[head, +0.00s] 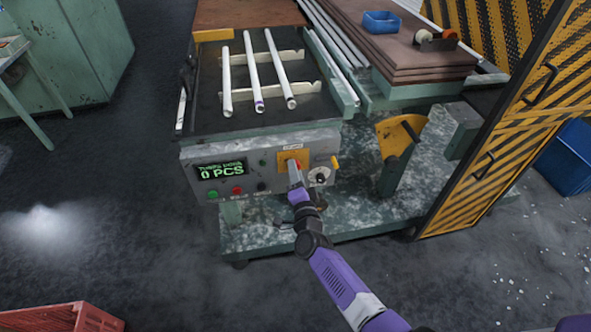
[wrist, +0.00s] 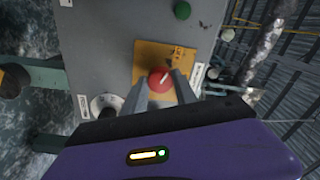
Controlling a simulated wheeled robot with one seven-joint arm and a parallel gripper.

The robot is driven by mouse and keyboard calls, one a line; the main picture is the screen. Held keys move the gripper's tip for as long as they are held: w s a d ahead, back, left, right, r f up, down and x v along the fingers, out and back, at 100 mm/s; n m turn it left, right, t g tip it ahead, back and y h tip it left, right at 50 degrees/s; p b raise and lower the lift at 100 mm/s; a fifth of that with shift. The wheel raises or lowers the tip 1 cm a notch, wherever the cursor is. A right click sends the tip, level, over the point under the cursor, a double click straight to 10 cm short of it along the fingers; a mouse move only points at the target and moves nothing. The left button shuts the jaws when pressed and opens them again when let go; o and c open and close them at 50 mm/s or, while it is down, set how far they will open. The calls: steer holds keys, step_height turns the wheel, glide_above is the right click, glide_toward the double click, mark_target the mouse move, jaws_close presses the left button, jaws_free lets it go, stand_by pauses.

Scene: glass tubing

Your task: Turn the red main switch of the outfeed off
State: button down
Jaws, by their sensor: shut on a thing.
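The red main switch (wrist: 160,79) is a round red knob with a white line, on a yellow plate (wrist: 180,55) of the grey control panel. In the wrist view the white line points slantwise, up and to the right. My gripper (wrist: 158,84) has one finger on each side of the knob and is shut on it. In the head view my gripper (head: 294,170) reaches the yellow plate (head: 306,158) from the front and hides most of the switch. The plate's small lettering is too blurred to read as on or off.
Glass tubes (head: 253,72) lie on the rack above. A yellow-black striped gate (head: 500,140) stands to the right.

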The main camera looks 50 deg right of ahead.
steer(key=shift+f+n+p, duration=0.1)
steer(key=shift+n+p, duration=0.5)
steer(key=shift+n, duration=1.7)
steer(key=c, duration=1)
jaws_free()
steer(key=shift+o, duration=0.2)
steer(key=p+v, duration=0.1)
steer(key=v, duration=0.7)
